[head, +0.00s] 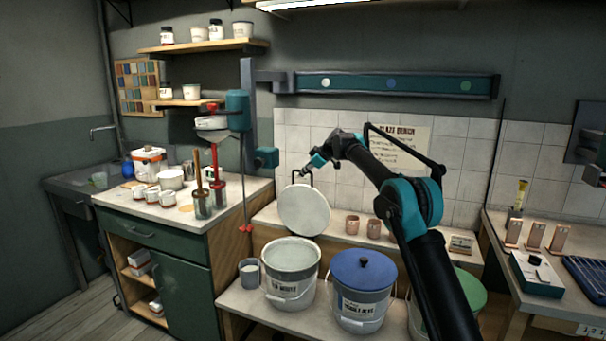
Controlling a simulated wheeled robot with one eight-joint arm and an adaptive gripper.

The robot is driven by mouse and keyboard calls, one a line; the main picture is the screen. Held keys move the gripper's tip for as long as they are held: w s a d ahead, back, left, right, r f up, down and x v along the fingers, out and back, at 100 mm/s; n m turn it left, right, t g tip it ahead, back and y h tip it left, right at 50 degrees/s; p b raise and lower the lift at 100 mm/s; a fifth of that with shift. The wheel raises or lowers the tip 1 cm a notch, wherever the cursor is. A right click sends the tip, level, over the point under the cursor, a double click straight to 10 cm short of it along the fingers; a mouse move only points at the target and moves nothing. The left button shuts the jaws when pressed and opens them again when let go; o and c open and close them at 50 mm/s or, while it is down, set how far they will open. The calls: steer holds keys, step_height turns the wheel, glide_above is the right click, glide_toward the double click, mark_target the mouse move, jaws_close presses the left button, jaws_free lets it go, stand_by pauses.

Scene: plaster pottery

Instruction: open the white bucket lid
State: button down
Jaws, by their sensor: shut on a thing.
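The white bucket (290,288) stands on the low bench with its top uncovered and pale contents showing inside. The round white lid (304,211) is tilted up nearly on edge, above and behind the bucket's rim and apart from it. A dark handle (293,177) sticks up at the lid's top. My gripper (308,172) is at this handle and shut on it. The fingertips are small and partly hard to make out.
A bucket with a blue lid (364,268) stands right of the white one, and a green-lidded bucket (469,290) is partly behind my arm. A grey cup (250,272) stands left. Copper-coloured cups (352,224) sit on the ledge behind. A mixer stand (249,150) rises at the left.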

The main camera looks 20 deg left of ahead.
steer(key=c, duration=1.6)
jaws_free()
steer(key=v, duration=1.2)
